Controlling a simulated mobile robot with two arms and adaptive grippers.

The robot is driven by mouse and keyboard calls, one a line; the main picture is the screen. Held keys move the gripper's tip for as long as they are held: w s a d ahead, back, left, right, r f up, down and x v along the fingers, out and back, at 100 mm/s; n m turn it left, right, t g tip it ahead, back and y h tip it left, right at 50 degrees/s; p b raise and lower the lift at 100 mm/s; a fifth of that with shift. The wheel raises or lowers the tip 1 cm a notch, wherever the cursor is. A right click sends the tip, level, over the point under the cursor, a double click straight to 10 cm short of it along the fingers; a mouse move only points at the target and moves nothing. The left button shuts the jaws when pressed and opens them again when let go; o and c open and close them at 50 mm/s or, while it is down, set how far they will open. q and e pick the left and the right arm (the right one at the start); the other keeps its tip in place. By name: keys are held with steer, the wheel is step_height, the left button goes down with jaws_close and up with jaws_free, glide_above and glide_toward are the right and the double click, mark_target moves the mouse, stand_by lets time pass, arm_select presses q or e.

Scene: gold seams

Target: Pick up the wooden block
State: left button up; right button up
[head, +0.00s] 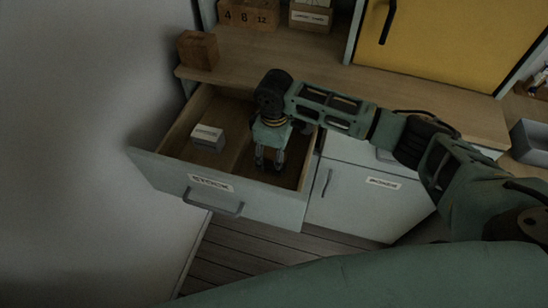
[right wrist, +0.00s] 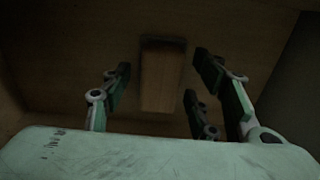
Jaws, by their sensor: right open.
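A wooden block (right wrist: 162,82), oblong with a darker end, lies on the drawer floor in the right wrist view. It shows between the spread fingers of my right gripper (right wrist: 158,92), apart from them. In the head view my right gripper (head: 268,164) points down into the right part of the open drawer (head: 170,177), and I cannot make out the block beneath it. The right gripper is open and empty. My left gripper is not in view.
The drawer walls and divider are close around my right gripper. A yellow cabinet door (head: 450,45) stands at the back.

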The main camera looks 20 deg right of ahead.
mark_target(274, 154)
steer(key=c, duration=1.2)
step_height(274, 154, up, 10)
steer(key=shift+r, duration=0.1)
steer(key=shift+c, duration=0.2)
